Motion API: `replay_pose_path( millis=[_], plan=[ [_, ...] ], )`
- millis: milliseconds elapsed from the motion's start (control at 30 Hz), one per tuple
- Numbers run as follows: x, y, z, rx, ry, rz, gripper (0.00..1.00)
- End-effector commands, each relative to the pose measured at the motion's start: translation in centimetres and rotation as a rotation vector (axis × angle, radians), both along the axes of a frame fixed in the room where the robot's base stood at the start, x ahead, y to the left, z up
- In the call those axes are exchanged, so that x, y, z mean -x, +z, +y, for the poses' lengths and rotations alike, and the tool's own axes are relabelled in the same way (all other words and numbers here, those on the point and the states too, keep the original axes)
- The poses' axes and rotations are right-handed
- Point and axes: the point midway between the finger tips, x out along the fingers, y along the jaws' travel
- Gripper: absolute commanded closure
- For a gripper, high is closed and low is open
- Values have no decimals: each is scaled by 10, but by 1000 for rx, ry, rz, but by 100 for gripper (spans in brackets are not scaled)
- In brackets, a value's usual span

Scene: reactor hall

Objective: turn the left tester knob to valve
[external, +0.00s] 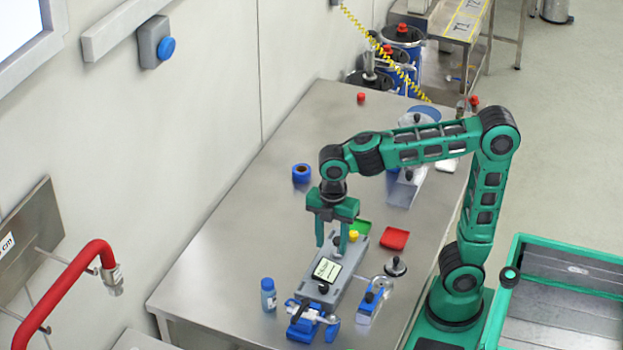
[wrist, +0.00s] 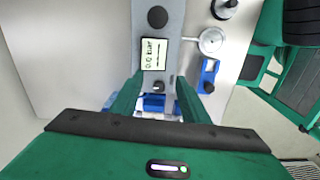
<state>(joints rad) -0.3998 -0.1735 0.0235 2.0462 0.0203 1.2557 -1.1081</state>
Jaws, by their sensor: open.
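The grey tester (external: 346,283) lies lengthwise on the steel table. Its small lit display (external: 326,270) reads about 0.0 bar in the wrist view (wrist: 153,54). A dark near knob (external: 323,288) sits at one side of the display; it also shows in the wrist view (wrist: 158,87). A black round far knob (wrist: 157,17) sits at the other side. I cannot tell which one is the left knob, or read any valve mark. My gripper (external: 331,250) points down above the tester, open and empty. In the wrist view its fingers (wrist: 159,82) frame the near knob, apparently still above it.
A blue bottle (external: 268,295) stands left of the tester and a blue clamp (external: 303,322) at its near end. The table's left part is mostly clear.

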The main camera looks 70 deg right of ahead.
Motion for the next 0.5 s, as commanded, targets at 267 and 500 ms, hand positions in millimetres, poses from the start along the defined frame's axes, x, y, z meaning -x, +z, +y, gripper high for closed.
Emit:
replay_pose_path(
  millis=[267, 500],
  plan=[
    [2, 10, 59, -3, 323, 5, 59],
    [2, -17, 58, -3, 325, 7, 59]
  ],
)
